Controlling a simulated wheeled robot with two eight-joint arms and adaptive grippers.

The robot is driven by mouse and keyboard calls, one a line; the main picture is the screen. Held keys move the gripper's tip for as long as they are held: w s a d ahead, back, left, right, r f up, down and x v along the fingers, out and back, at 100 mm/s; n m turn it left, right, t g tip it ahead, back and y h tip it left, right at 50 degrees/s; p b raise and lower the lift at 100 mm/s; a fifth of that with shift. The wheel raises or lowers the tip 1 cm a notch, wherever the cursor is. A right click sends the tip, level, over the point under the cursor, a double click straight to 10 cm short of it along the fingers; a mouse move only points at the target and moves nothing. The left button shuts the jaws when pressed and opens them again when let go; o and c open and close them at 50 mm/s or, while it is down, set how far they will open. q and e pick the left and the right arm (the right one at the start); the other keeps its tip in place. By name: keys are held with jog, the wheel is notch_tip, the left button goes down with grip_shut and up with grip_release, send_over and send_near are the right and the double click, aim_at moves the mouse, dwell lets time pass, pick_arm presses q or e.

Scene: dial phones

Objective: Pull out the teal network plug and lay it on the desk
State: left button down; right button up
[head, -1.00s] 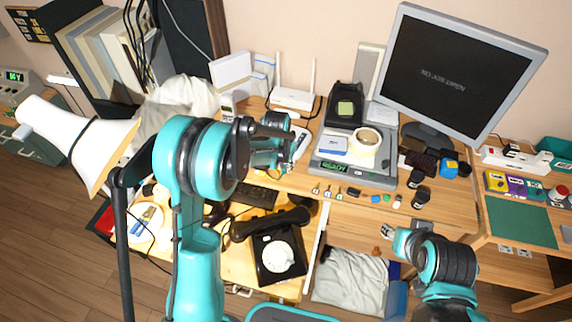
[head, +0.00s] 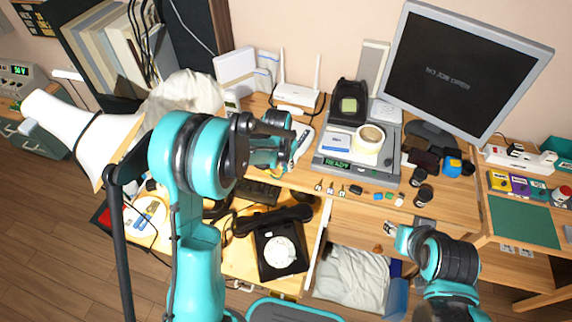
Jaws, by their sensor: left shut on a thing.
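My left gripper (head: 281,170) is over the desk, left of a slim white device (head: 302,143) and in front of the white router (head: 298,93). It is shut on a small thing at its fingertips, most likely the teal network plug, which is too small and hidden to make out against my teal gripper. Whether the plug is clear of its socket cannot be told. My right gripper (head: 389,229) is low at the right, by the desk's front edge above the open drawer. Its fingers are too small to judge.
A black dial phone (head: 280,252) stands in front on the left desk part (head: 240,271). A grey scale-like unit (head: 335,165) reads READY, with several small connectors (head: 355,189) along its front. A monitor (head: 464,75) stands at the right. Bare wood lies before the connectors.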

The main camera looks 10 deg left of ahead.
pick_arm(q)
jog(key=shift+r+p, duration=1.05)
jog(key=shift+r, duration=0.75)
jog(key=s+d+r+p, duration=0.2)
jog(key=s+d+r, duration=0.1)
jog(key=d, duration=0.4)
jog(key=s+d+r+p, duration=0.2)
jog(key=s+d+r, duration=0.15)
jog(key=d, duration=0.35)
jog(key=b, duration=0.4)
send_over(294, 178)
jog(key=f, duration=0.6)
jog(key=shift+s+f, duration=0.25)
jog(key=shift+s, duration=0.1)
notch_tip(294, 178, down, 4)
jog(key=shift+a+f+b, duration=0.1)
jog(key=shift+b, duration=0.85)
